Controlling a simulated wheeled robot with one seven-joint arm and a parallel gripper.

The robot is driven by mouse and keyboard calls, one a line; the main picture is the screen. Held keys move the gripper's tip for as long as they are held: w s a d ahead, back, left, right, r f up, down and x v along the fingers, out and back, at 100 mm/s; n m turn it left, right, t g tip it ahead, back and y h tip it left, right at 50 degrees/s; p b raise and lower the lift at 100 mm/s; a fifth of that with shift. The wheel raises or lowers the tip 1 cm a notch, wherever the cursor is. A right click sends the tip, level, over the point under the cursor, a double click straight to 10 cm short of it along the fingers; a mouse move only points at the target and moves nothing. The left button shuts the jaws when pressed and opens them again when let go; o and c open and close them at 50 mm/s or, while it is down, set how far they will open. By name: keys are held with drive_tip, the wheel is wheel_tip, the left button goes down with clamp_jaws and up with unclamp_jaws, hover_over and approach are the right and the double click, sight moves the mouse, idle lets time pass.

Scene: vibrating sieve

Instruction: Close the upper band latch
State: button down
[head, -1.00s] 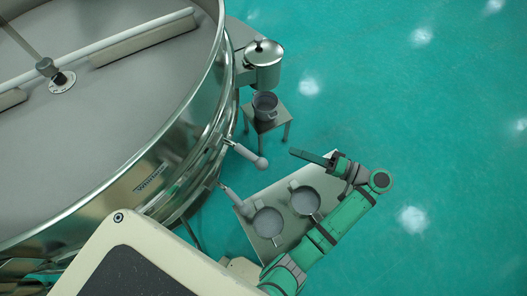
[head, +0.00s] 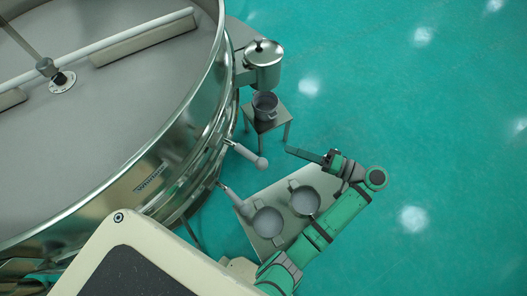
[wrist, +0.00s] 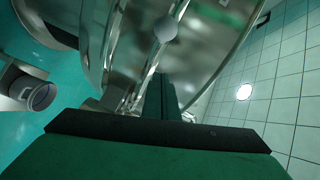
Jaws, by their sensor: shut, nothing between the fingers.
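The upper band latch (head: 245,153) sticks out from the rim of the round steel sieve (head: 165,150) in the head view, its grey knobbed handle pointing outward to the lower right. A lower latch handle (head: 233,197) sticks out below it. My gripper (head: 289,150) is shut and empty, to the right of the upper handle's knob, with a small gap showing between them in the picture. In the wrist view the shut fingers (wrist: 160,96) point toward the sieve's steel wall. A round grey knob (wrist: 165,28) shows beyond the fingertips; I cannot tell surely which latch it belongs to.
A low steel table (head: 251,181) with two grey pans stands below the handles. A small stool (head: 271,123) bears a grey pot, and a lidded steel canister (head: 263,66) is at the sieve's side. Green floor (head: 400,110) to the right is open.

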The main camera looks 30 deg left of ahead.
sight(241, 152)
drive_tip(key=s+a+f, duration=0.2)
drive_tip(key=s+a, duration=0.2)
drive_tip(key=a, duration=0.4)
drive_tip(key=shift+s+a, duration=0.35)
drive_tip(key=shift+a, duration=0.05)
drive_tip(key=shift+s, duration=0.2)
